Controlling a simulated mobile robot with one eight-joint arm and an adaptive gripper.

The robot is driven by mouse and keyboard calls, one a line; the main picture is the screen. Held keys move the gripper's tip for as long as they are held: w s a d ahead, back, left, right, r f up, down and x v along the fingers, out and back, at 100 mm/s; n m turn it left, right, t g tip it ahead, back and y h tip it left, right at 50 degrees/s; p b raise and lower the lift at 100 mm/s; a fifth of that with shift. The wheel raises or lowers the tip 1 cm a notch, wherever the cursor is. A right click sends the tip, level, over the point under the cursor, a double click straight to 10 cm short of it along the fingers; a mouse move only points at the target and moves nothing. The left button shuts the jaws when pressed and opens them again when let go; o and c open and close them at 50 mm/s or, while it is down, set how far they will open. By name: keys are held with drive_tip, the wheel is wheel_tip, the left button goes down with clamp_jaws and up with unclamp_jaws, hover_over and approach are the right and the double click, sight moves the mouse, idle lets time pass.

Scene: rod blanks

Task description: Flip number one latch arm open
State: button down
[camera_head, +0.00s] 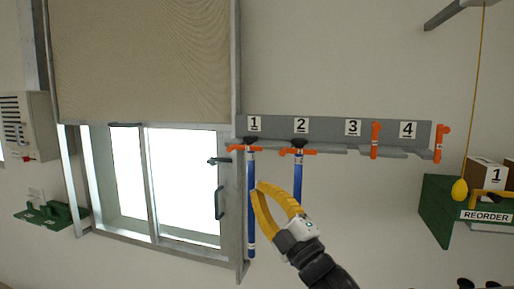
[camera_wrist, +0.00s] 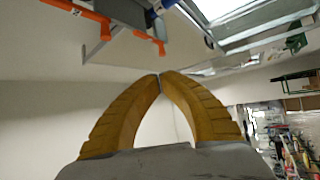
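A grey wall rack (camera_head: 340,128) carries number plates 1 to 4. At number one, an orange latch arm (camera_head: 244,148) lies level across the top of a hanging blue rod (camera_head: 251,215). Number two's orange latch arm (camera_head: 298,151) is also level, over a second blue rod (camera_head: 298,175). My gripper (camera_head: 259,187) has yellow fingers whose tips meet with nothing visible between them. It appears close to the first rod, below latch one; contact cannot be told. In the wrist view my gripper (camera_wrist: 160,77) sits below orange latch parts (camera_wrist: 150,40) and a blue rod, apart from them.
The orange arms at three (camera_head: 375,141) and four (camera_head: 440,143) stand upright, with no rods below. A window (camera_head: 180,185) with a handle is left of the rack. A green shelf (camera_head: 450,215) with a box and a hanging yellow pull is at right.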

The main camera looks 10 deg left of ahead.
sight(244, 149)
drive_tip(key=p+x, duration=0.3)
drive_tip(key=x, duration=1.1)
